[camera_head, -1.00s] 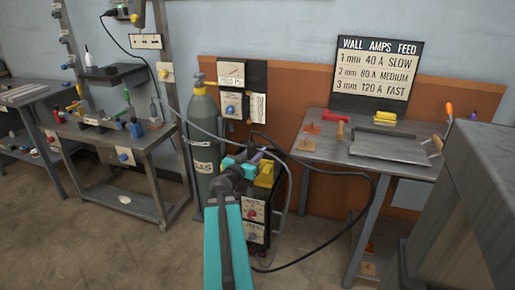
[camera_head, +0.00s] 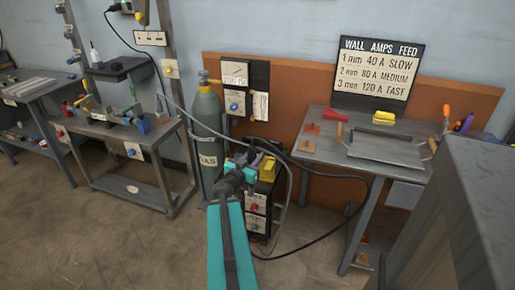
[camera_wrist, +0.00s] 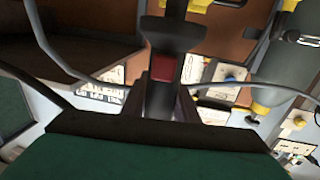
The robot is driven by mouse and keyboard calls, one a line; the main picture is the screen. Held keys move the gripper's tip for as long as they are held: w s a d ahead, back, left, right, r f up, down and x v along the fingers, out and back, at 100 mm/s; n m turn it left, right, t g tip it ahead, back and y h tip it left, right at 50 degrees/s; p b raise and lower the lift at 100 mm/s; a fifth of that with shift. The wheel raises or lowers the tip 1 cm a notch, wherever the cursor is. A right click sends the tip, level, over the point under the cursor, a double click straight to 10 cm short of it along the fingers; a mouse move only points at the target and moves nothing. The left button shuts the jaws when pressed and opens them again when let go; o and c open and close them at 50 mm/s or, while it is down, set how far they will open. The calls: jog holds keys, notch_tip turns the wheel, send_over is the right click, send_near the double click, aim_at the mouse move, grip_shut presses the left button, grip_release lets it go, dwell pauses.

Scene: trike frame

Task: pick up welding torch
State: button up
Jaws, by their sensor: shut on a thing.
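The welding torch shows in the wrist view as a dark grip with a red trigger (camera_wrist: 163,68), upright in the picture. My gripper (camera_wrist: 163,100) is shut on it, with a dark finger on each side of the grip. In the head view my gripper (camera_head: 250,160) is at the end of my teal arm, in front of the welding machine (camera_head: 257,212) and its yellow part. The torch itself is hard to make out there, being small and partly behind my gripper.
A grey gas cylinder (camera_head: 208,135) stands left of the machine. Cables loop right of my arm; a black cable (camera_head: 325,235) hangs toward the table (camera_head: 330,150). A large grey block (camera_head: 455,230) fills the lower right. A tool bench (camera_head: 125,135) stands left. Floor is clear at lower left.

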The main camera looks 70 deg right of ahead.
jog(key=shift+s+a+r+p, duration=0.15)
jog(key=shift+a+p, duration=0.45)
jog(key=shift+p, duration=0.5)
jog(key=shift+w+a+r+p, duration=0.1)
jog(key=shift+a+p, duration=0.45)
jog(key=shift+p, duration=0.55)
jog(key=shift+f, duration=0.1)
jog(key=shift+a, duration=0.1)
jog(key=w+a+r+n+t+p, duration=0.2)
jog(key=w+a+r+t, duration=0.2)
jog(key=w+a, duration=1.05)
jog(key=w+a+r+n+t+p, duration=0.2)
jog(key=w+a+r+n+t, duration=0.15)
jog(key=w+a, duration=1.1)
jog(key=w+a+r+n+t+y+p, duration=0.1)
jog(key=w+a+r, duration=0.1)
jog(key=a, duration=1)
jog(key=w+a+r+n+t+y+p, duration=0.1)
jog(key=w+a+r+t, duration=0.1)
jog(key=a, duration=1)
jog(key=w+a+r+n+t+y, duration=0.1)
jog(key=w+a, duration=0.3)
jog(key=a, duration=0.7)
jog(key=shift+w+a+r+t+y+p, duration=0.35)
jog(key=shift+a+r+t+y+p, duration=0.05)
jog(key=shift+r+t, duration=0.25)
jog(key=shift+s, duration=0.1)
